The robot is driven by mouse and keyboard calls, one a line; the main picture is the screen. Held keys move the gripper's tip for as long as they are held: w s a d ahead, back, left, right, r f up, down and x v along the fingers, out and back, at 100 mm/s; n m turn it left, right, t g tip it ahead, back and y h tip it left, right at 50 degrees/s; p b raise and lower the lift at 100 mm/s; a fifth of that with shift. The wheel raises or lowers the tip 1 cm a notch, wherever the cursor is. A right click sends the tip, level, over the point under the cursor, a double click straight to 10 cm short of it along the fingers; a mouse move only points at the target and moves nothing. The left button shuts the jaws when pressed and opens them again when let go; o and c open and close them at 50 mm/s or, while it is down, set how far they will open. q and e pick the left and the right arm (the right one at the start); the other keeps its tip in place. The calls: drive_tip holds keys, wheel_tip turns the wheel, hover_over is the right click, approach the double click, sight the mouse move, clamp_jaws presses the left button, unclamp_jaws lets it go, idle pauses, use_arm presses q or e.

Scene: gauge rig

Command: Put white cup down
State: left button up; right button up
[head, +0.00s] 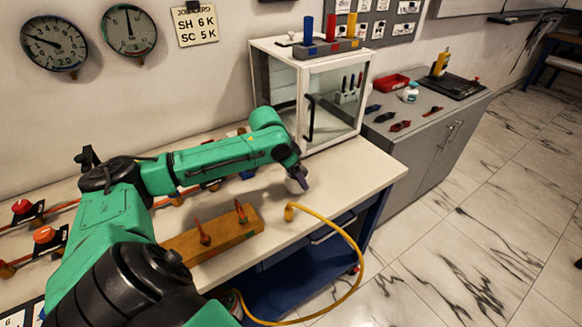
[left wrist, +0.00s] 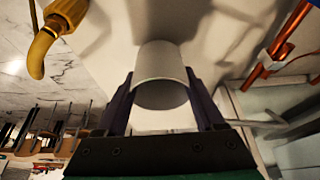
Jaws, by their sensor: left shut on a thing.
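The white cup (left wrist: 161,62) is between the two dark fingers of my left gripper (left wrist: 162,92) in the left wrist view. The fingers are shut on its sides. In the head view my left gripper (head: 300,178) is over the white bench (head: 335,185), in front of the glass cabinet. The cup (head: 292,186) shows there only in part, behind the fingers. I cannot tell whether its base touches the bench top. My right gripper is in neither view.
The glass cabinet (head: 330,105) stands just behind the gripper. A yellow hose fitting (head: 290,212) is close in front of it. Bare bench is to the right.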

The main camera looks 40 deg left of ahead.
use_arm(q)
drive_tip(key=w+a, duration=0.1)
drive_tip(key=w+a+p, duration=0.1)
drive_tip(key=a, duration=0.1)
drive_tip(key=shift+w+a+r, duration=0.15)
drive_tip(key=shift+w+a, duration=0.05)
drive_tip(key=shift+a, duration=0.1)
drive_tip(key=shift+f, duration=0.95)
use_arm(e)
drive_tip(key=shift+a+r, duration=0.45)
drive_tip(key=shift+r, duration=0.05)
use_arm(q)
drive_tip(key=shift+s, duration=0.1)
drive_tip(key=o, duration=1.3)
drive_tip(key=shift+f, duration=0.15)
drive_tip(key=shift+o, duration=0.2)
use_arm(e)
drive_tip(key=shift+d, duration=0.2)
